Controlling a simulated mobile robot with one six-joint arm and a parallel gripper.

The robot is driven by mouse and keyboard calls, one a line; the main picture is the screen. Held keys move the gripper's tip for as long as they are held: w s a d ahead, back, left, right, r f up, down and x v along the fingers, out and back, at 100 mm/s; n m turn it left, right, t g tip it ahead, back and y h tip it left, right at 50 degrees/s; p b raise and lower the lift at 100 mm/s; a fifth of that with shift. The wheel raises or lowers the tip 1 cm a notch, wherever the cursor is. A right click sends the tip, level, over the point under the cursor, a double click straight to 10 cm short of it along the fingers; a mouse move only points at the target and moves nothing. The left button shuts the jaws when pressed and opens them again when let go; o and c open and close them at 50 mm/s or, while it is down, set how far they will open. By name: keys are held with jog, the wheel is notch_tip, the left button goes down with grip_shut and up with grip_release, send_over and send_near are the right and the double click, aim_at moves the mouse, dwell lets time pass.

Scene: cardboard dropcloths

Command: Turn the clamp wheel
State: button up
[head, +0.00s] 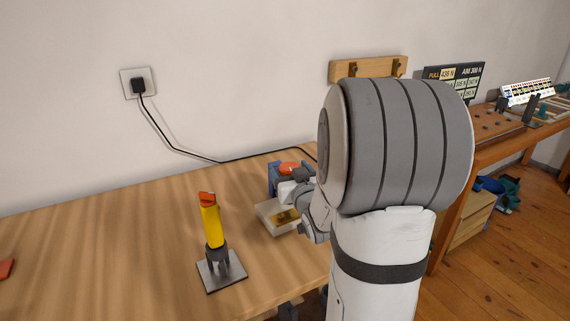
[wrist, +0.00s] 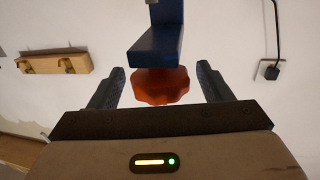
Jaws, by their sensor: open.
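The clamp wheel is an orange-red lobed knob (wrist: 160,86) on a blue clamp frame (wrist: 158,35). In the wrist view it sits between the two fingers of my gripper (wrist: 160,88), which are open with a gap on each side of the wheel. In the head view the wheel (head: 288,168) shows as an orange disc beside the blue clamp (head: 273,178) on the table. My arm hides much of the clamp and gripper there.
A yellow tool with an orange top (head: 210,222) stands on a grey plate (head: 222,270) on the wooden table (head: 110,260). A pale tray (head: 275,220) lies by the clamp. A black cable (head: 200,160) runs to the wall socket (head: 126,76). The left tabletop is mostly clear.

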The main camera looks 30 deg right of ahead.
jog(key=shift+w+d, duration=0.15)
jog(key=shift+w, duration=1)
jog(key=c, duration=0.9)
jog(key=shift+a, duration=0.25)
jog(key=shift+c, duration=0.4)
jog(key=shift+d, duration=0.2)
jog(key=shift+n+y, duration=0.3)
jog(key=shift+y, duration=0.2)
